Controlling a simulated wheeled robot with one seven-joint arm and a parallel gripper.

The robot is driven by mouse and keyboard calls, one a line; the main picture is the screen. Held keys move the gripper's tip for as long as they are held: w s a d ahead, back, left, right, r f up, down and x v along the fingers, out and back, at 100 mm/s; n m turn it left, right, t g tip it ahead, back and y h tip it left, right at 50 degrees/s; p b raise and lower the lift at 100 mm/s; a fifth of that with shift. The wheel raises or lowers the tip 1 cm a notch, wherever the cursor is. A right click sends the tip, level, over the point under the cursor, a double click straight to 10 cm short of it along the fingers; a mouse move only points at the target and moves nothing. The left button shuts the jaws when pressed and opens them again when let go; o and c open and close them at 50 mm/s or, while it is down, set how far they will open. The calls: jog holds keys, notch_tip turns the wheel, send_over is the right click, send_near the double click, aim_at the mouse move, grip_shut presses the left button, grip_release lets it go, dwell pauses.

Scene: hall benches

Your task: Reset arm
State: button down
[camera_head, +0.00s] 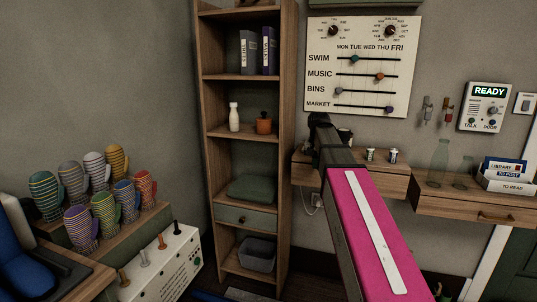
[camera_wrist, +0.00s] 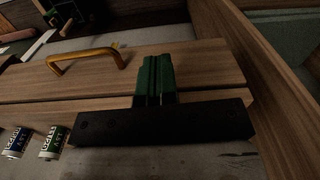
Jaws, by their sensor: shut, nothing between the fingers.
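My arm, with a pink panel (camera_head: 375,235), reaches up from the bottom right of the head view toward the small wall shelf. My gripper itself cannot be made out clearly there. In the wrist view my gripper (camera_wrist: 156,62) shows as two green fingers side by side, closed together on a black bar. Nothing is held. Behind the fingers is a wooden drawer front with a brass handle (camera_wrist: 85,58).
A tall bookcase (camera_head: 287,150) stands left of my arm. A slider board (camera_head: 425,70) hangs above. Knitted mittens (camera_head: 46,195) stand at left.

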jog(key=s+f+n, duration=0.1)
jog(key=s+f, duration=0.5)
jog(key=f, duration=0.5)
jog(key=s+f+n, duration=0.1)
jog(key=s+f, duration=0.6)
jog(key=f, duration=0.4)
jog(key=s+f+n, duration=0.1)
jog(key=s+f, duration=0.5)
jog(key=f, duration=0.5)
jog(key=shift+s+f, duration=0.25)
jog(key=shift+s, duration=0.1)
